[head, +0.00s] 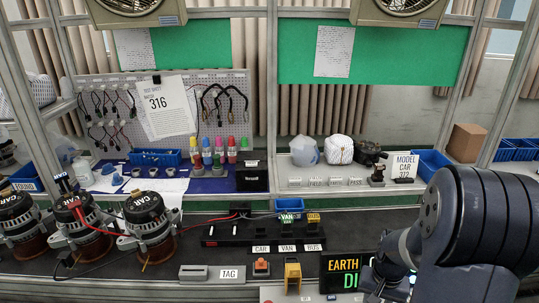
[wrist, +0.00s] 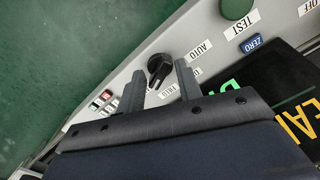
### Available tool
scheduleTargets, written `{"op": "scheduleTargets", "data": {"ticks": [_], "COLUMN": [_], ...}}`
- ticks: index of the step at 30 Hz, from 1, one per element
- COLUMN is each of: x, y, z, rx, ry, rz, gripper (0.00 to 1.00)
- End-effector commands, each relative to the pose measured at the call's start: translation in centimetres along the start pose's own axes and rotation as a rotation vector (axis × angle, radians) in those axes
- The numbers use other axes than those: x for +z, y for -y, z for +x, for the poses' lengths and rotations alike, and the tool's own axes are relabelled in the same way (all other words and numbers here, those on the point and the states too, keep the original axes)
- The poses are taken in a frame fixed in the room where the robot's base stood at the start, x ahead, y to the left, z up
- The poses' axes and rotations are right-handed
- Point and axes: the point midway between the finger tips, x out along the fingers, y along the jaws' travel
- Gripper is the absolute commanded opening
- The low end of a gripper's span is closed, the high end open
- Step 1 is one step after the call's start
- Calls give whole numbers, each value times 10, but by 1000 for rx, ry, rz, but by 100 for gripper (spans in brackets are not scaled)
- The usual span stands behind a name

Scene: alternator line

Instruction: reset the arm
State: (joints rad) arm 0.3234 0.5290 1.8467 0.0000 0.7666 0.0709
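My arm (head: 470,225) reaches in from the right in the head view, bent low over the front of the bench. My gripper (wrist: 159,76) shows in the wrist view with its two fingers spread apart and nothing held between them. A black rotary knob (wrist: 158,66) on a pale control panel (wrist: 206,42) appears between and just beyond the fingertips. I cannot tell how far the fingers are from it. In the head view the gripper end is low by the dark display (head: 342,272), and its fingers are not clear there.
The panel also carries a blue ZERO button (wrist: 251,42) and a green button (wrist: 236,8). Three alternators (head: 150,228) stand at the left of the bench. A black block strip (head: 262,232) lies mid-bench, with a TAG box (head: 194,272) in front.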

Motion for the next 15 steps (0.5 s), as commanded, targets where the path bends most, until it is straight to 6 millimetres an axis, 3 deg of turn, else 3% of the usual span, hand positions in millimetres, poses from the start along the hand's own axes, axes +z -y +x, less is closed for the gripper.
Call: {"op": "scheduleTargets", "data": {"ticks": [15], "x": [0], "y": [0], "z": [-1], "rx": [0], "ry": [-1], "rz": [-416], "gripper": [34]}}
